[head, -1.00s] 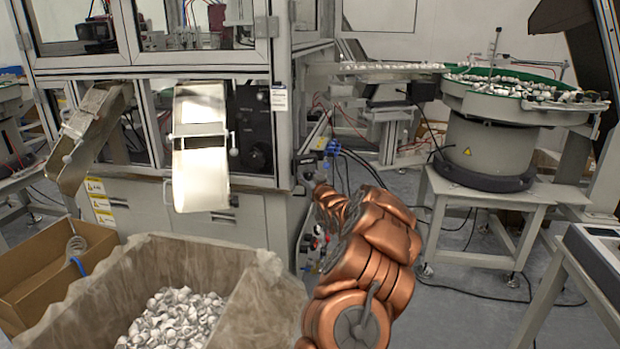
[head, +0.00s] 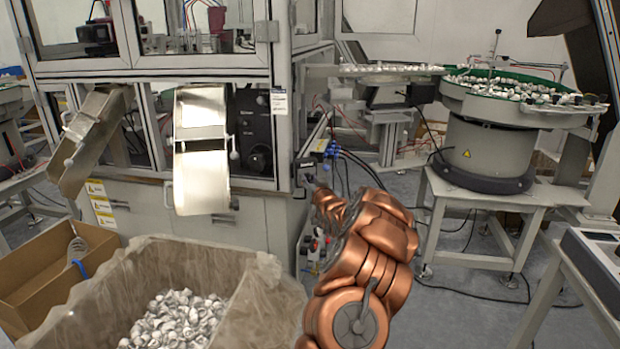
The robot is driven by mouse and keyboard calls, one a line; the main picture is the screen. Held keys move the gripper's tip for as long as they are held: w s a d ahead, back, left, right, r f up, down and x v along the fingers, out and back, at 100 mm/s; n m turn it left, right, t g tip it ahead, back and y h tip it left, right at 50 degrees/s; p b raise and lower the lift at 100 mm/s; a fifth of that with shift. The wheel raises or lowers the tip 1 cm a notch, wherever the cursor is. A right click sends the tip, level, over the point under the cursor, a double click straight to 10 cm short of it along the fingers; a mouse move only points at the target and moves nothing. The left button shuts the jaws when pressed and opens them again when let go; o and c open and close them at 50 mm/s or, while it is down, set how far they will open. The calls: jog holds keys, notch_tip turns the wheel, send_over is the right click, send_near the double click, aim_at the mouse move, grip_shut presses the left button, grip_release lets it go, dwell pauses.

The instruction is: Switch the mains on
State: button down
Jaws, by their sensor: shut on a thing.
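My copper-coloured arm reaches from the bottom of the head view to the right front corner post of the assembly machine (head: 285,215). My gripper (head: 309,179) is small and dark at the far end of the arm, against the machine's side. It is shut on a small dark part there, which appears to be the mains switch (head: 304,164). The switch's handle and its position are too small and too covered to make out.
Blue fittings and dark hoses (head: 333,149) hang just right of the gripper. A lined bin (head: 262,300) of white caps and a cardboard box (head: 40,265) stand at front left. A bowl feeder (head: 485,155) on a stand is at right, with cables on the floor.

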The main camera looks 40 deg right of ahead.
jog(key=m+p, duration=0.3)
jog(key=m, duration=0.1)
jog(key=shift+r+m, duration=0.15)
jog(key=shift+m, duration=0.15)
jog(key=m+p, duration=0.1)
jog(key=m, duration=0.2)
jog(key=shift+m+p, duration=0.3)
jog(key=m+p, duration=0.1)
jog(key=m, duration=0.3)
jog(key=shift+m+p, duration=0.45)
jog(key=shift+m, duration=1.45)
jog(key=c, duration=0.8)
grip_release()
jog(key=shift+f, duration=0.2)
jog(key=shift+o, duration=0.2)
jog(key=shift+s, duration=0.1)
